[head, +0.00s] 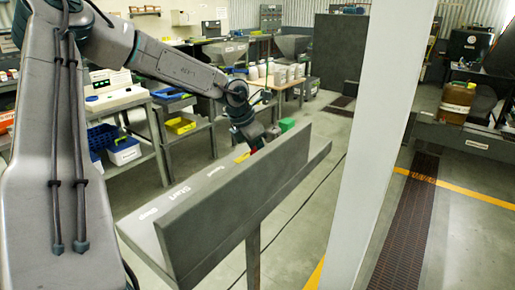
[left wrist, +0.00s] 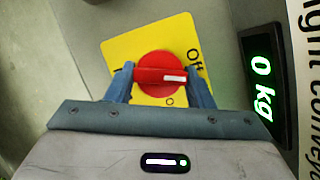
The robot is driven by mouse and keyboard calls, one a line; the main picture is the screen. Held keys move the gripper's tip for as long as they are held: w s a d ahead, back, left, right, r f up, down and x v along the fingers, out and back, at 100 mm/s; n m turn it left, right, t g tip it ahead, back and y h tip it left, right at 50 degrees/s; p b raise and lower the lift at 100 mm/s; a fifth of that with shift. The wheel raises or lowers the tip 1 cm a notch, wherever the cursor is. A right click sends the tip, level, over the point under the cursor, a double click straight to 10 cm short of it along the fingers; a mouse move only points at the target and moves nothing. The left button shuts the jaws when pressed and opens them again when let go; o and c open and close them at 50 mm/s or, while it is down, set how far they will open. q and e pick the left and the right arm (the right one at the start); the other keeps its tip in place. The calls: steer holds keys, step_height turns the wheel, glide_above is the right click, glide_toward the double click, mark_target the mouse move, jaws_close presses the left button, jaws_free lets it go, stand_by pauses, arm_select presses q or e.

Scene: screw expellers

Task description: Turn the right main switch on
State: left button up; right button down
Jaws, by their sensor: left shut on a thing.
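The main switch is a round red knob (left wrist: 160,72) with a raised grip bar and a white mark on a yellow plate (left wrist: 118,50). In the left wrist view the white mark points to the right. Lettering reading "Off" shows at the plate's upper right; other lettering below the knob is partly hidden. My left gripper (left wrist: 161,78) has its two blue fingers on both sides of the knob, shut on it. In the head view my left gripper (head: 247,132) is at the far end of the grey sloped panel (head: 215,190), with bits of red and yellow beside it. My right gripper is not in view.
A green "0 kg" display (left wrist: 263,82) is right of the switch. A pale post (head: 385,130) stands right of the panel. Workbenches with bins (head: 125,150) are at the left. A brown barrel (head: 456,102) stands at the right. The floor behind the panel is open.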

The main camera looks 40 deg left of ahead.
arm_select(q)
steer(key=shift+a+m+h, duration=0.1)
steer(key=shift+m+h, duration=0.2)
steer(key=shift+m, duration=0.7)
steer(key=m+b, duration=0.1)
steer(key=m+g+h, duration=0.1)
steer(key=m, duration=0.1)
steer(key=shift+w+f+m+b, duration=0.15)
steer(key=shift+m+b, duration=0.15)
steer(key=shift+b, duration=0.1)
steer(key=m+g+b, duration=0.1)
steer(key=m, duration=0.1)
steer(key=m+g+h+b, duration=0.1)
steer(key=m, duration=0.2)
steer(key=shift+w+a, duration=0.1)
steer(key=shift+m+b, duration=0.35)
steer(key=shift+m, duration=0.05)
steer(key=shift+m+g, duration=0.4)
steer(key=shift+m, duration=0.5)
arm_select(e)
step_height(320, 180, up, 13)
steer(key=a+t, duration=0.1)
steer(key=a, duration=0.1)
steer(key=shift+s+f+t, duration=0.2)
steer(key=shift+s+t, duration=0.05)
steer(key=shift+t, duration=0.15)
arm_select(q)
steer(key=shift+h+b, duration=0.3)
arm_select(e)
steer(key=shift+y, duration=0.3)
